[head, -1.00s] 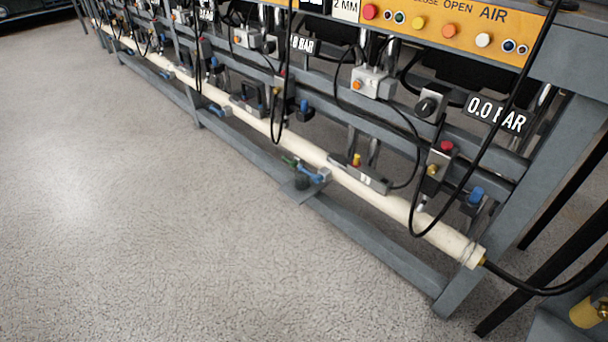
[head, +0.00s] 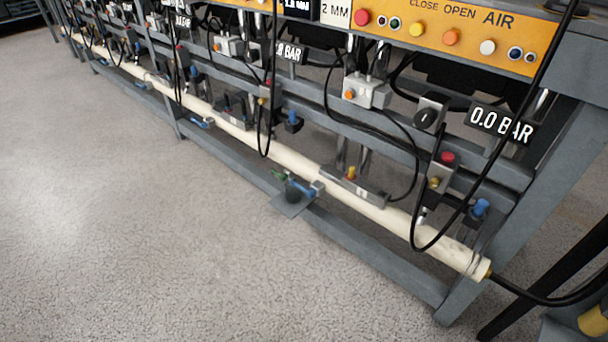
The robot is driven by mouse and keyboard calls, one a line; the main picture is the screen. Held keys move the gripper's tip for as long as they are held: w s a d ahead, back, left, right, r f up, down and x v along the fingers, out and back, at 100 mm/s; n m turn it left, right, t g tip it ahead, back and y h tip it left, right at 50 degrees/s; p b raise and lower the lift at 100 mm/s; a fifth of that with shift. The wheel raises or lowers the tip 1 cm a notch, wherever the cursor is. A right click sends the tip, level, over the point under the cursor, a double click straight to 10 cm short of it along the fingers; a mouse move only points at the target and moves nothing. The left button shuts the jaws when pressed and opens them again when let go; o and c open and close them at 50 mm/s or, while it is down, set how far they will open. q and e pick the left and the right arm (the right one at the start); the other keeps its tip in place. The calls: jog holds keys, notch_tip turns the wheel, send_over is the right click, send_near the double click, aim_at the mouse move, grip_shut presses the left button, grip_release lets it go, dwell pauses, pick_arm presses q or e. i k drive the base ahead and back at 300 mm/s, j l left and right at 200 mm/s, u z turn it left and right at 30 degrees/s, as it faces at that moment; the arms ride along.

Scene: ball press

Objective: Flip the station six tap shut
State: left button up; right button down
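A blue-handled tap (head: 304,189) with a small green part sits low on the white pipe (head: 290,160), above a dark cup on a small plate, in the head view. Another blue-handled tap (head: 201,122) is further left along the pipe. A blue knob (head: 480,207) is near the pipe's right end, and another blue knob (head: 292,122) is on the rack further left. No station number is readable, so I cannot tell which tap is station six. The handles are too small to tell open from shut. Neither of my grippers is in view.
A grey steel frame (head: 380,262) with a low rail carries the pipe. An orange button panel (head: 470,35) and a "0.0 BAR" display (head: 502,123) are at upper right. Black hoses (head: 545,300) hang and trail at right. The grey floor (head: 120,230) in front is clear.

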aim_at(313, 192)
jog(key=i+j+z, duration=0.3)
jog(key=j, duration=0.35)
jog(key=i+j+z, duration=0.15)
jog(key=i+j, duration=0.15)
jog(key=i+j+z, duration=0.15)
jog(key=j, duration=0.25)
jog(key=i+j+z, duration=0.15)
jog(key=j, duration=0.25)
